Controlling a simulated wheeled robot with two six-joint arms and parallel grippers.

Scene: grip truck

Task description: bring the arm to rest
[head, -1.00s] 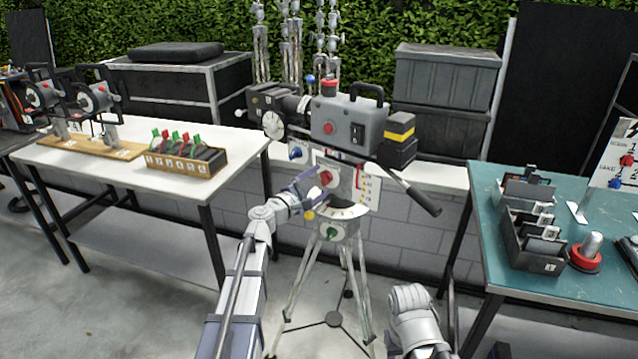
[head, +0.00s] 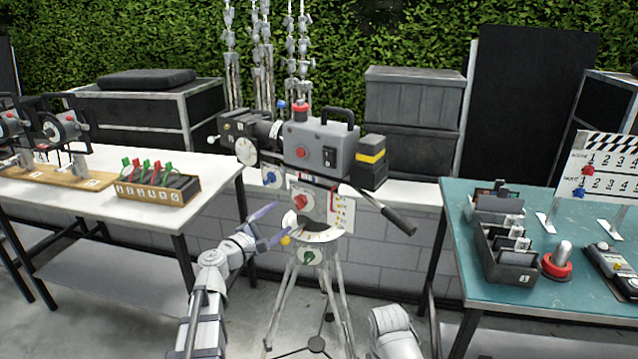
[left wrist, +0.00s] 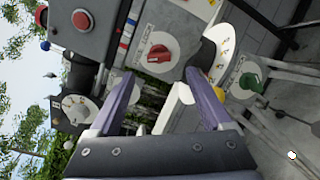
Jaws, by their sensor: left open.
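My left gripper (head: 272,228) is open and empty in front of the tripod head, left of the white panel with the red knob (head: 301,202). Its two purple fingers show spread apart in the left wrist view (left wrist: 165,108), with the red knob (left wrist: 158,54) beyond them. The grey camera (head: 318,147) stands on the tripod (head: 318,285) above the gripper. A green knob (head: 308,257) sits lower on the tripod. My right arm shows only as a link at the bottom; its gripper is out of view.
A white table (head: 225,165) at left holds a wooden box of red and green tabs (head: 150,190). A teal table (head: 470,275) at right holds a black tray (head: 505,260), a red-based knob (head: 558,262) and a clapperboard (head: 605,170). Floor shows between the tables.

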